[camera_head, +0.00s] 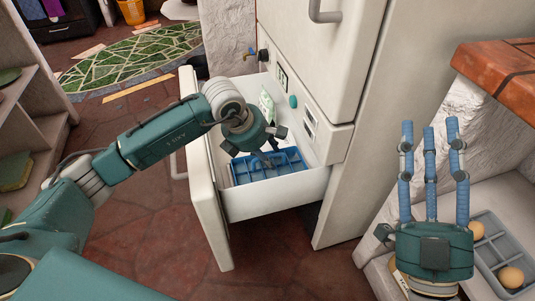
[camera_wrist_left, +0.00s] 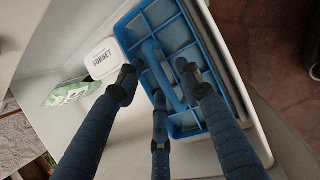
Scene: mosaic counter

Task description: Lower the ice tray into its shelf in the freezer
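The blue ice tray (camera_head: 285,163) sits low inside the pulled-out white freezer drawer (camera_head: 268,199). In the left wrist view the tray (camera_wrist_left: 221,62) shows its square compartments and a raised blue handle (camera_wrist_left: 160,67) across its middle. My left gripper (camera_head: 268,158) reaches down into the drawer over the tray. In the left wrist view its three dark blue fingers (camera_wrist_left: 157,78) stand spread around the handle, with visible gaps beside it. Whether the tray rests fully on its base is partly hidden. My right gripper (camera_head: 430,130) points up, its three blue fingers apart and empty, away from the drawer.
A white sorbet tub (camera_wrist_left: 103,59) and a green-white packet (camera_wrist_left: 72,93) lie beside the tray; the packet also shows in the head view (camera_head: 267,106). The freezer body (camera_head: 365,120) rises behind. A grey egg tray (camera_head: 490,262) and brick-edged counter (camera_head: 500,72) are at right.

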